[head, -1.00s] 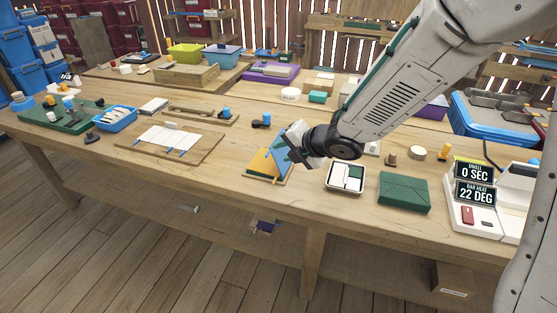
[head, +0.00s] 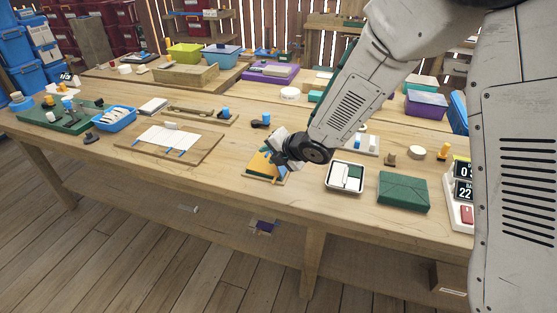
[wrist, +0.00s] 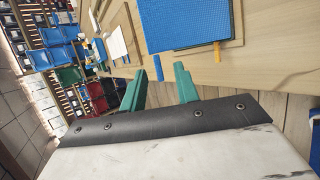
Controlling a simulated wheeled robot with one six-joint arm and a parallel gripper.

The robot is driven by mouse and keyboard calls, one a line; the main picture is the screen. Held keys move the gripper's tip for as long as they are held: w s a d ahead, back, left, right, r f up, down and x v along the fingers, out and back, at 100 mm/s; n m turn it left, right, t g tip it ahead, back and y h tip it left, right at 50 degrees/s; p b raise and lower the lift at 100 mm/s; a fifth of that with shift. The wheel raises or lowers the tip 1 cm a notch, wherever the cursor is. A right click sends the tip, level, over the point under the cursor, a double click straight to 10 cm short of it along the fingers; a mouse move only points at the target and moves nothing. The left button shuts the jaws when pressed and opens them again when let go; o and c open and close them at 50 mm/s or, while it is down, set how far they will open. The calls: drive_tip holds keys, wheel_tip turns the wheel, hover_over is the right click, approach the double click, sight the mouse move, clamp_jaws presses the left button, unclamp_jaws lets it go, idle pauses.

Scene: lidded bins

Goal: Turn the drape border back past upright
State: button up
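A small drape lies on a wooden board near the table's front edge in the head view, with an orange part (head: 259,163) facing up at left. My gripper (head: 274,153) is just above its right side and hides part of it. In the wrist view a blue textured sheet (wrist: 185,25) lies at the top, with an orange tab (wrist: 217,52) at its lower right edge.
A white tray (head: 345,189) and a green block (head: 404,190) stand to the right. A dark knob with a blue cap (head: 266,118) stands behind. The table's front edge is close.

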clamp_jaws()
drive_tip(key=shift+w+a+f+g+h, duration=0.1)
drive_tip(key=shift+a+f+g+h, duration=0.1)
drive_tip(key=shift+a+h, duration=0.15)
drive_tip(key=shift+w+a+f+g+h, duration=0.1)
drive_tip(key=shift+a+g+h, duration=0.15)
drive_tip(key=shift+a, duration=0.15)
drive_tip(key=shift+w+a+f+h, duration=0.1)
drive_tip(key=shift+w+a+h, duration=0.1)
drive_tip(key=shift+h, duration=0.2)
drive_tip(key=shift+o, duration=0.2)
unclamp_jaws()
drive_tip(key=shift+v, duration=1.75)
drive_tip(key=shift+s+a+r, duration=0.2)
drive_tip(key=shift+s+r, duration=0.25)
drive_tip(key=shift+r, duration=0.25)
drive_tip(key=shift+s+a+r, duration=0.15)
drive_tip(key=shift+s+r, duration=0.35)
drive_tip(key=shift+r, duration=0.2)
drive_tip(key=shift+s+a+r, duration=0.2)
drive_tip(key=shift+s+r, duration=0.25)
drive_tip(key=shift+r, duration=0.25)
